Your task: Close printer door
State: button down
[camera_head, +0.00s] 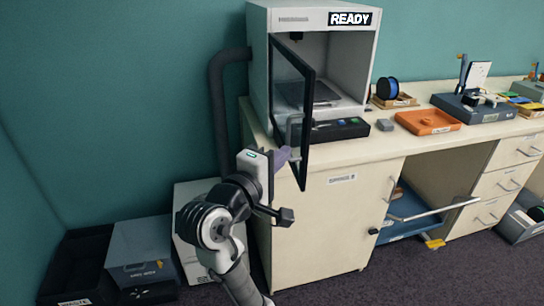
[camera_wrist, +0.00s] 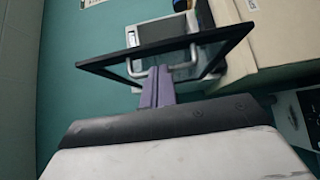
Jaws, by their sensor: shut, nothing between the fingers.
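The printer (camera_head: 258,62) is a pale box on the left end of the counter, with a "READY" label on its top front. Its door (camera_head: 309,120) is a dark-framed glass panel, hinged on the left and standing open toward me. My gripper (camera_head: 284,156) is at the door's lower part, close to the grey handle. In the wrist view the purple fingers (camera_wrist: 157,88) are together and reach to the U-shaped handle (camera_wrist: 163,70) on the door (camera_wrist: 110,62). I cannot tell whether they touch it. The print bed (camera_head: 322,94) shows inside the printer.
A control panel (camera_head: 340,129) juts below the printer opening. A grey block (camera_head: 385,125), an orange tray (camera_head: 428,121) and a black-and-blue spool (camera_head: 388,88) are on the counter to the right. Bins (camera_head: 145,250) stand on the floor at left. An open blue drawer or shelf (camera_head: 405,225) is under the counter.

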aim_at(303, 138)
jog(key=shift+p+x, duration=0.45)
jog(key=shift+x, duration=2.1)
jog(key=shift+f, duration=0.1)
